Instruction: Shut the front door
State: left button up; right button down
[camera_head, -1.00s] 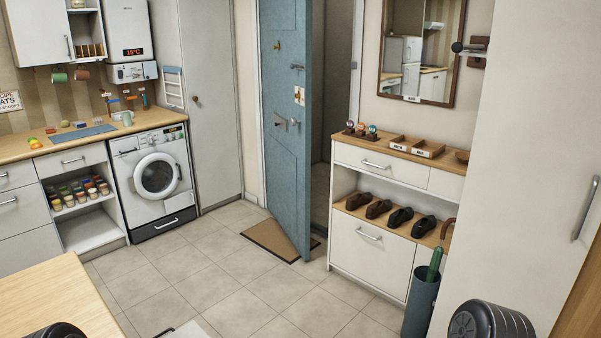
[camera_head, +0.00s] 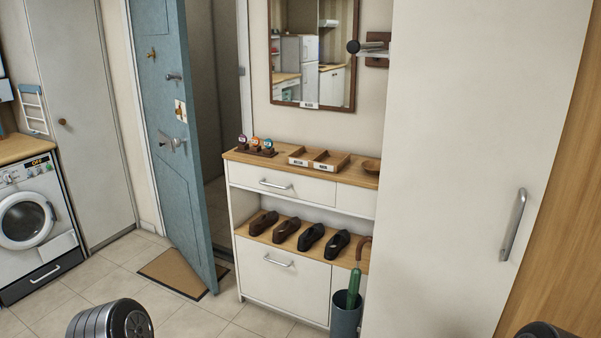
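The front door (camera_head: 172,120) is a blue panelled door at the left of the middle. It stands ajar, swung into the room, with a dark gap (camera_head: 213,110) between its free edge and the frame on the right. Dark round parts of my arms show at the bottom left and the bottom right corner. Neither gripper's fingers are in view, and nothing of mine touches the door.
A white shoe cabinet (camera_head: 284,276) with shoes and trays stands right of the doorway. An umbrella stand (camera_head: 345,315) is at its front right. A tall white cupboard (camera_head: 450,150) fills the right. A washing machine (camera_head: 30,225) is at the left. Tiled floor (camera_head: 195,318) is clear before the mat.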

aim_at(160, 25)
jog(key=i+u, duration=0.35)
jog(key=i, duration=0.25)
jog(key=i+l+u, duration=0.1)
jog(key=i+u, duration=0.25)
jog(key=i, duration=0.3)
jog(key=i+j+u, duration=0.35)
jog(key=i, duration=0.4)
jog(key=i+l+u, duration=0.1)
jog(key=i+u, duration=0.25)
jog(key=i, duration=0.4)
jog(key=i+l+u, duration=0.3)
jog(key=i, duration=0.5)
jog(key=i+j, duration=0.15)
jog(key=i, duration=0.1)
